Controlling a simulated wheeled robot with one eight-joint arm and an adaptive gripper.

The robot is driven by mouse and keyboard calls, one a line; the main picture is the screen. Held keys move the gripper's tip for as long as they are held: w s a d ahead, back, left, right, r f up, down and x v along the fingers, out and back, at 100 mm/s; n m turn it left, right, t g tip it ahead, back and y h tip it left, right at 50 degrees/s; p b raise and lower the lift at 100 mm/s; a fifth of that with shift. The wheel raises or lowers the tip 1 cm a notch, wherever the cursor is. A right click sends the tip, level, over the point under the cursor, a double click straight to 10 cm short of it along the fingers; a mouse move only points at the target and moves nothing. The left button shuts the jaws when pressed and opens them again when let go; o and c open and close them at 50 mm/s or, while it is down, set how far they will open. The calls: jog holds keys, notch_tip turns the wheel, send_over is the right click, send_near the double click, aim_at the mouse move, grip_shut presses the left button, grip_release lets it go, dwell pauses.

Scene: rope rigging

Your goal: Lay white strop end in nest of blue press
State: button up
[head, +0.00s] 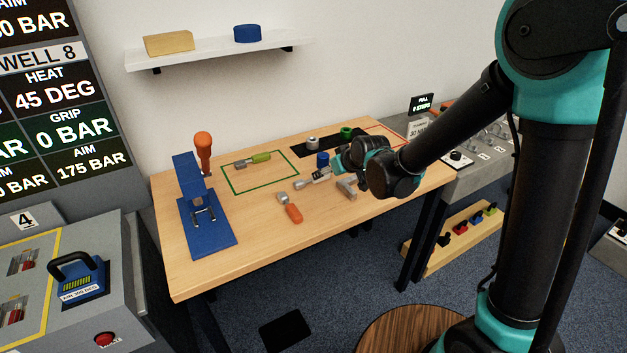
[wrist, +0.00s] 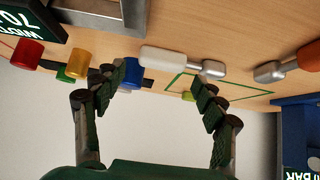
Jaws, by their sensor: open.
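The white strop end (head: 317,176), a white sleeve with a grey metal tip, lies on the wooden table just left of my gripper (head: 341,173). In the wrist view the white strop end (wrist: 178,61) lies crosswise beyond the fingers, apart from them. My gripper (wrist: 162,88) is open, with nothing between its fingers. The blue press (head: 222,238) stands at the table's left end; a small metal bracket (head: 204,213) sits on its base, and I see nothing lying in it. The nest's inside is too small to make out. Part of the blue press (wrist: 293,118) shows at the wrist view's right edge.
An orange strop end (head: 291,209) lies between the white one and the press. A green one (head: 258,158) lies inside a green outline. A blue cylinder (head: 323,159) stands close behind the white strop end. An orange upright handle (head: 203,145) rises behind the press.

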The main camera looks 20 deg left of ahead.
jog(key=shift+x, duration=2.55)
jog(key=shift+a+r, duration=0.1)
jog(key=shift+a, duration=0.1)
jog(key=c, duration=1.1)
